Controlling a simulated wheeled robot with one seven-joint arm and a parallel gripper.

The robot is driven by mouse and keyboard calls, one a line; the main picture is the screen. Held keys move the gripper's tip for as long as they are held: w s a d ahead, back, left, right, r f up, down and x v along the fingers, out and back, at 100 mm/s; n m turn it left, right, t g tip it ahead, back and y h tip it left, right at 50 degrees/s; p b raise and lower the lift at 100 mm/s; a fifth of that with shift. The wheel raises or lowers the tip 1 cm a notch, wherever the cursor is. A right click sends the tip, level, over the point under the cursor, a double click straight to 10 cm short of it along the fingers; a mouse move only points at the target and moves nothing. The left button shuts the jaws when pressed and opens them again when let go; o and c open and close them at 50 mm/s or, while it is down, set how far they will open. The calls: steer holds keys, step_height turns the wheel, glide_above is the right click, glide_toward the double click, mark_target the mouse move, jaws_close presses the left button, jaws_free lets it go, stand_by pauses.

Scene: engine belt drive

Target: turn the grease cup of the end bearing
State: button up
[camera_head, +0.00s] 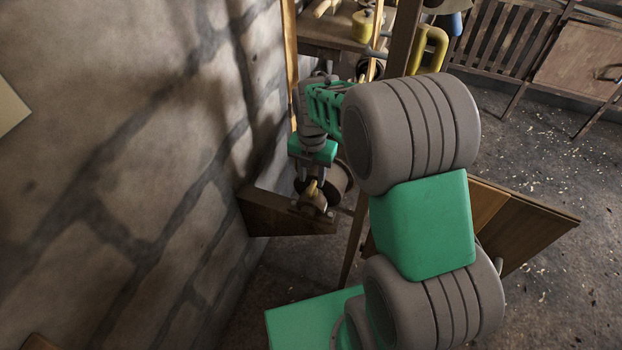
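The end bearing (314,203) is a small block on a dark wooden bracket (270,214) that juts from the stone wall. A small brass-coloured grease cup (312,188) stands on top of it. My gripper (314,181) points down right above the bearing, with its fingers on either side of the cup's upper part. The fingers look apart, with a gap between them. The picture is too small to tell whether either finger touches the cup.
A round pulley or drum (338,178) sits close behind the bearing. The stone wall (150,150) is near on the left. Upright wooden posts (403,38) stand behind my arm. A workbench with a yellow can (364,25) is at the back. Open floor (540,170) lies to the right.

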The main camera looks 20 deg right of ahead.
mark_target(312, 186)
step_height(312, 186, down, 4)
steer(key=shift+r, duration=0.25)
steer(key=shift+c, duration=0.2)
jaws_close()
